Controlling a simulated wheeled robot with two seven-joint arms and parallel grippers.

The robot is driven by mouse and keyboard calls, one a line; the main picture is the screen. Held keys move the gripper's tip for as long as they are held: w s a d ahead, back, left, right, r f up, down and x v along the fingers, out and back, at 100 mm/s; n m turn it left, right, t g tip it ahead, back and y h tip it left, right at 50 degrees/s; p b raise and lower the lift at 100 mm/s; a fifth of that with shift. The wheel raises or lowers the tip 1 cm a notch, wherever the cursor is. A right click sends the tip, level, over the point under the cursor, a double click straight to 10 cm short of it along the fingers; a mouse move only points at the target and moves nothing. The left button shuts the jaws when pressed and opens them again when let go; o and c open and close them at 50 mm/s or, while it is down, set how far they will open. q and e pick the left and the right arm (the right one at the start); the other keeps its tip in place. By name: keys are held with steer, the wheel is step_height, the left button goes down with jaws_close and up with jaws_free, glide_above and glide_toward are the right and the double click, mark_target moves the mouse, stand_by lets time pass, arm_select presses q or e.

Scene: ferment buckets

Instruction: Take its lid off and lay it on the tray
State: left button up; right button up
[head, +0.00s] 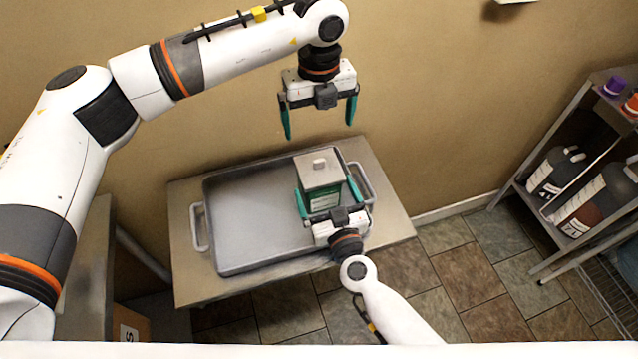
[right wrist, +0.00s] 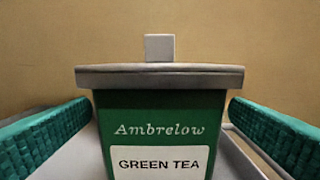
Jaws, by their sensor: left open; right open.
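A green canister (head: 324,200) with a grey lid (head: 319,169) stands upright on the right part of the grey tray (head: 240,265). The lid is on it and has a small square knob on top. In the right wrist view the green canister (right wrist: 152,108) reads "Ambrelow GREEN TEA", and its lid (right wrist: 160,76) sits level. My right gripper (head: 333,203) is open, with its green fingers on either side of the canister; gaps show beside it in the wrist view. My left gripper (head: 319,118) is open and empty, pointing down above and behind the canister.
The tray lies on a metal table (head: 390,205) against a tan wall. The tray's left and middle are bare. At the right a metal shelf rack (head: 520,190) holds dark jugs (head: 555,172) and small capped bottles. A cardboard box (head: 130,325) is low at the left.

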mark_target(318, 174)
steer(key=x, duration=0.5)
steer(key=shift+w+a, duration=0.15)
steer(key=shift+w, duration=0.2)
steer(key=shift+c, duration=0.2)
